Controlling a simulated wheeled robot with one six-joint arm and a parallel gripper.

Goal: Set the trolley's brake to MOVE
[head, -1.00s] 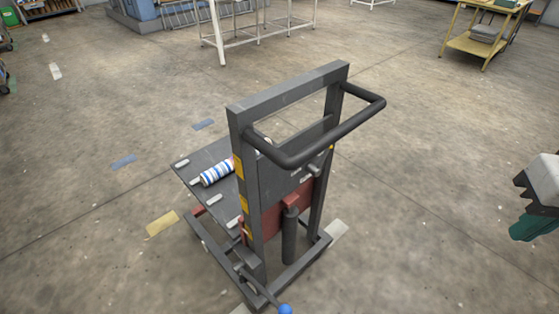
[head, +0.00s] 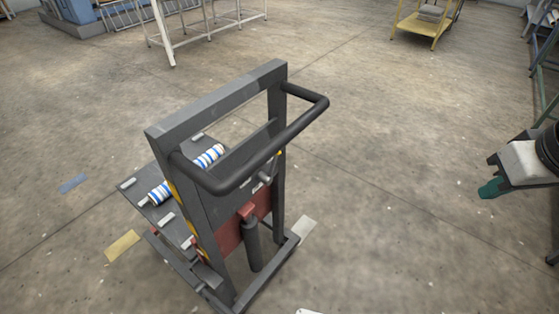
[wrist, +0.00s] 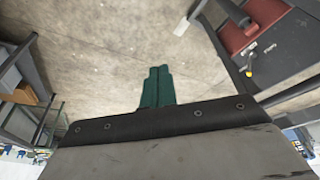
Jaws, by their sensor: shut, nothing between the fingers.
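The trolley (head: 232,238) has a dark grey upright frame with a black push handle (head: 292,131), a red lower part and a flat deck on its far side. It stands left of centre in the head view. Its side shows at the upper right of the wrist view (wrist: 285,50), with a small yellow-tipped part (wrist: 249,72). I cannot make out the brake lever or its setting in either current view. My gripper (head: 490,188) is at the right of the head view, well apart from the trolley. Its green fingers (wrist: 156,86) are together and empty, over bare floor.
A blue-and-white striped roll (head: 208,157) lies on the trolley deck, partly hidden by the frame. A white-legged table (head: 170,45) stands at the back left, a yellow cart (head: 430,25) at the back right. Open concrete floor lies between the trolley and my arm.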

